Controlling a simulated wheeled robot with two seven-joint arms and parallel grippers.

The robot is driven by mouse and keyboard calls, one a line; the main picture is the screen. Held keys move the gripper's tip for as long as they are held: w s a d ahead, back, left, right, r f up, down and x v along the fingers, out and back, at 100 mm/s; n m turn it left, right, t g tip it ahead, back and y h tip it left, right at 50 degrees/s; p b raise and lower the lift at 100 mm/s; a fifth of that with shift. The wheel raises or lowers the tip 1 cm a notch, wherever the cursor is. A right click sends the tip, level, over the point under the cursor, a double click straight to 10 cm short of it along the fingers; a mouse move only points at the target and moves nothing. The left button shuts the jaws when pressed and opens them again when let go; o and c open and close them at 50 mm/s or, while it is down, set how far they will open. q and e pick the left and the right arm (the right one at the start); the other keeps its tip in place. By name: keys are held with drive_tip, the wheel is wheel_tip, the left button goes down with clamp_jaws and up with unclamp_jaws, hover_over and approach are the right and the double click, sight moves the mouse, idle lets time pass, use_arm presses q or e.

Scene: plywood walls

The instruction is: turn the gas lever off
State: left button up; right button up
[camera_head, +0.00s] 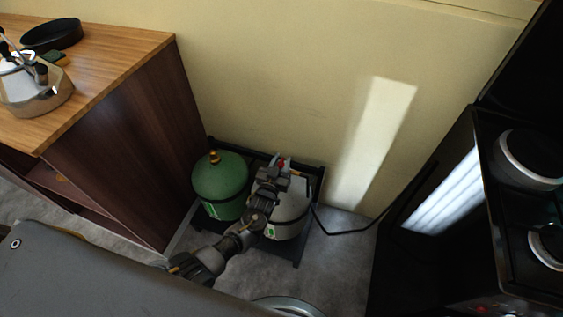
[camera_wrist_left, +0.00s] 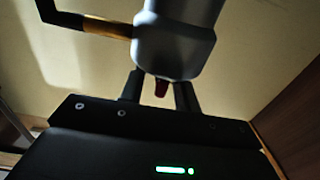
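The gas lever, a small red piece (camera_head: 282,163), shows at the top of the white gas cylinder (camera_head: 292,212). The lever's exact angle is hard to tell. My right gripper is not in view.
A green cylinder (camera_head: 220,182) stands left of the white one, both in a dark rack (camera_head: 309,190) by the wall. A black hose (camera_head: 345,232) runs right toward the black stove (camera_head: 480,225). A wooden cabinet (camera_head: 130,130) with a kettle (camera_head: 35,90) stands left.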

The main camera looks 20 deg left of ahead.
use_arm(q)
clamp_jaws()
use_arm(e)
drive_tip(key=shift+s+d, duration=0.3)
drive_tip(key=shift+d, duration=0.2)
